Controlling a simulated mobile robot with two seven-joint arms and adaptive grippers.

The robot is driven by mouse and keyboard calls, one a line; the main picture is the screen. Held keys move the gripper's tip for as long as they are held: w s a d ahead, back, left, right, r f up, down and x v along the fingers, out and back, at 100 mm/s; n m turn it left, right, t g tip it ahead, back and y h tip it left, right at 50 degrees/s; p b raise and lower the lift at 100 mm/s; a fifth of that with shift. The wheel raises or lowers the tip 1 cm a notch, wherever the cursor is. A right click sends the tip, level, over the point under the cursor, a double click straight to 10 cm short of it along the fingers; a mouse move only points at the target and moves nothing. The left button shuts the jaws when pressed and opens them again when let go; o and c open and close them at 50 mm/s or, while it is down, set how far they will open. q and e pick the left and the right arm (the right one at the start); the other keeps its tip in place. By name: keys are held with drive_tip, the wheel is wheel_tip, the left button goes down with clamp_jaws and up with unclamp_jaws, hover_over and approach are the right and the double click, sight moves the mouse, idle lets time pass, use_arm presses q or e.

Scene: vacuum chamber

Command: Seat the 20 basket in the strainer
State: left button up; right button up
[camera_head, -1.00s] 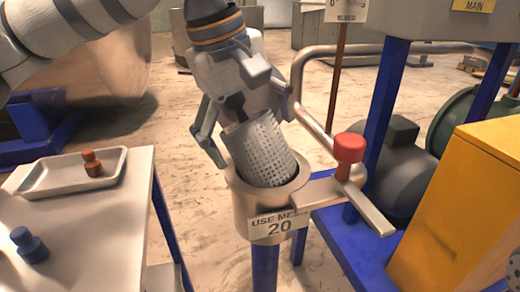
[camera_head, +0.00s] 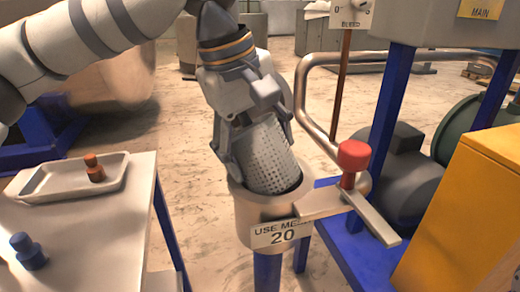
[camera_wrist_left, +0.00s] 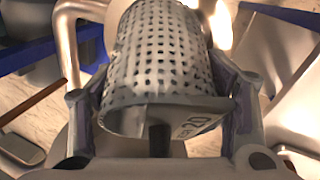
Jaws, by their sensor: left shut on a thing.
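The 20 basket (camera_head: 266,158) is a grey perforated cylinder. It leans in the mouth of the strainer (camera_head: 268,210), a metal pot with a "USE MESH 20" plate (camera_head: 283,233). Its lower end is inside the strainer and hidden; its upper part stands above the rim, tilted to the left. My left gripper (camera_head: 258,143) is shut on the basket's upper part, one finger on each side. The left wrist view shows the basket (camera_wrist_left: 162,55) between the fingers (camera_wrist_left: 160,100), with "20" on its end plate. My right gripper is not in view.
A flat metal bar (camera_head: 370,213) with a red knob (camera_head: 353,155) stands right of the strainer. A bent pipe (camera_head: 303,95) rises behind it. A yellow cabinet (camera_head: 465,205) is at right. A table (camera_head: 95,235) at left holds a tray (camera_head: 50,190), an orange-brown piece (camera_head: 94,170) and a blue piece (camera_head: 29,252).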

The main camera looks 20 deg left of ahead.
sight(259, 123)
use_arm(q)
drive_tip(key=r, duration=0.4)
drive_tip(key=shift+s+d+r+p, duration=0.15)
drive_tip(key=shift+s+r+p, duration=0.05)
drive_tip(key=shift+s+p, duration=0.2)
drive_tip(key=s+d+r+p, duration=0.2)
drive_tip(key=s+d+r, duration=0.2)
drive_tip(key=s+r, duration=0.4)
drive_tip(key=s, duration=0.4)
drive_tip(key=shift+s+r+p, duration=0.15)
drive_tip(key=shift+s+p, duration=0.15)
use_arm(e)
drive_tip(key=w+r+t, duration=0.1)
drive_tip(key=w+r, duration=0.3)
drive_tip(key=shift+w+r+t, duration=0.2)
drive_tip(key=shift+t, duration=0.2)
